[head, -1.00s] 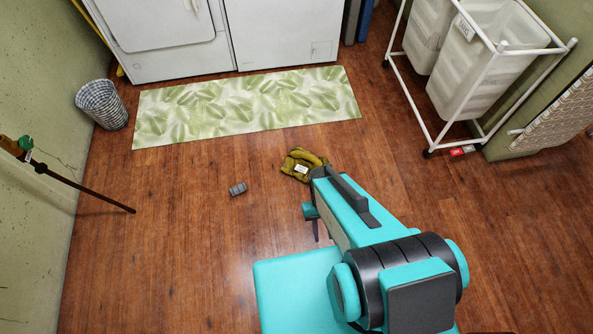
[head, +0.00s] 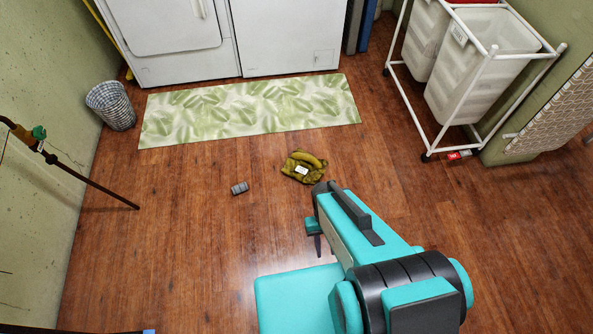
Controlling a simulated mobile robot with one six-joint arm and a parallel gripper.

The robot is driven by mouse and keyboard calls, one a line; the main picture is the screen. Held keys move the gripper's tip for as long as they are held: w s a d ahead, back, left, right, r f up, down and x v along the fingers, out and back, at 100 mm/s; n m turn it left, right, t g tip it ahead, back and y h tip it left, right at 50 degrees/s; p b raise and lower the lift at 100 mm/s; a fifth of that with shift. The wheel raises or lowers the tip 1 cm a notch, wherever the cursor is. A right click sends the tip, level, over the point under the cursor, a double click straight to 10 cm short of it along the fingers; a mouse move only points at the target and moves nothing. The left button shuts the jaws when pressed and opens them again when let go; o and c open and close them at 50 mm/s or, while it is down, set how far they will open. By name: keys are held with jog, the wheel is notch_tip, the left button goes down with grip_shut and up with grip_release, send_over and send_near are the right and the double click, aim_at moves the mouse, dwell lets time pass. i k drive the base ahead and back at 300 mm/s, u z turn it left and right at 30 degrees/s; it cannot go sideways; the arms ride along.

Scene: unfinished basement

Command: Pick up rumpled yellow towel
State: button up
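The rumpled yellow towel (head: 304,167) lies on the wood floor in the head view, just below the patterned mat. It is a dark mustard-yellow heap with a small white tag on it. My gripper (head: 317,245) shows only in part, below the towel and apart from it, mostly hidden by my own teal arm. One dark finger points down toward the floor. I cannot see whether the fingers are apart.
A small grey object (head: 239,188) lies on the floor left of the towel. A green leaf-patterned mat (head: 250,107) lies before the white appliances (head: 285,38). A wicker basket (head: 112,106) stands left, a white laundry cart (head: 485,70) right.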

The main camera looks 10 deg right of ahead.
aim_at(303, 166)
jog(key=z, duration=0.15)
jog(key=i, duration=0.9)
jog(key=k, duration=0.5)
jog(key=u, duration=0.65)
